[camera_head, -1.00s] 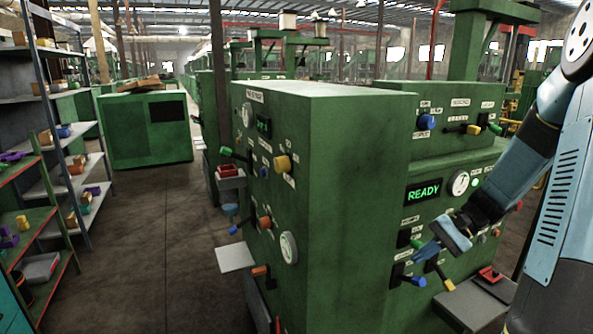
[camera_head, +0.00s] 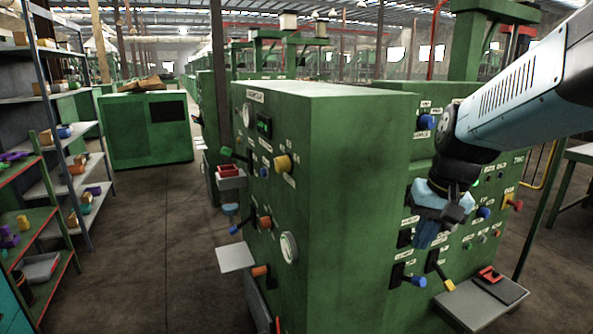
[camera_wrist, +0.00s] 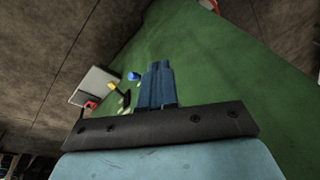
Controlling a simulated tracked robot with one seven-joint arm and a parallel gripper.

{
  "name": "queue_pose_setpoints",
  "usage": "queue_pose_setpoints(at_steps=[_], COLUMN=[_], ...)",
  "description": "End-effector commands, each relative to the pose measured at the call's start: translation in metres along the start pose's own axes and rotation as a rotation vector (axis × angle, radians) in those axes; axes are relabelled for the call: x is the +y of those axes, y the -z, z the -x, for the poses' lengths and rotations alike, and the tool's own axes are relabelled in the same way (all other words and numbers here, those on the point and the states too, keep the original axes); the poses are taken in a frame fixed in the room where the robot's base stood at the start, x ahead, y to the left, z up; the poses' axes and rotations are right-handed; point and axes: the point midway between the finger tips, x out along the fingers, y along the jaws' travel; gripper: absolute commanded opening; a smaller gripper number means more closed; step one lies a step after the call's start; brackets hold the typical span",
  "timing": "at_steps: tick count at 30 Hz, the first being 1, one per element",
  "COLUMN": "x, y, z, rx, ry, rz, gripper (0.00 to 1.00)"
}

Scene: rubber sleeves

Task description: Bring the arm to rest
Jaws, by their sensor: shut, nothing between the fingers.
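My gripper (camera_head: 425,238) hangs from my blue-and-black arm at the right of the head view, in front of the green machine's control panel (camera_head: 480,222). Its blue fingers are together with nothing between them, and they point downward. In the wrist view the closed fingers (camera_wrist: 157,84) stand over the green machine face (camera_wrist: 225,65). The arm covers the panel's display and part of its gauge. I cannot tell whether the fingers touch the panel.
Below the gripper a blue-knobbed lever (camera_head: 418,281) and a yellow lever (camera_head: 441,270) stick out. A grey shelf (camera_head: 470,302) with a red item (camera_head: 489,275) juts out at lower right. Shelving (camera_head: 70,150) stands at the left, with clear floor (camera_head: 135,245) between.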

Motion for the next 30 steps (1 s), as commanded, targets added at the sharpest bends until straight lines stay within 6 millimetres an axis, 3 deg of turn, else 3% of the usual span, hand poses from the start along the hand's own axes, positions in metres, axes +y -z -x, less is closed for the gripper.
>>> queue_pose_setpoints(at_steps=[9,15,30], x=[-0.004,-0.002,-0.001], y=[-0.038,-0.052,-0.057], z=[0.043,0.059,0.063], rx=[0.220,0.315,0.344], ry=[-0.068,-0.081,-0.084], rz=[0.142,0.194,0.209], gripper=[0.00,0.00,0.00])
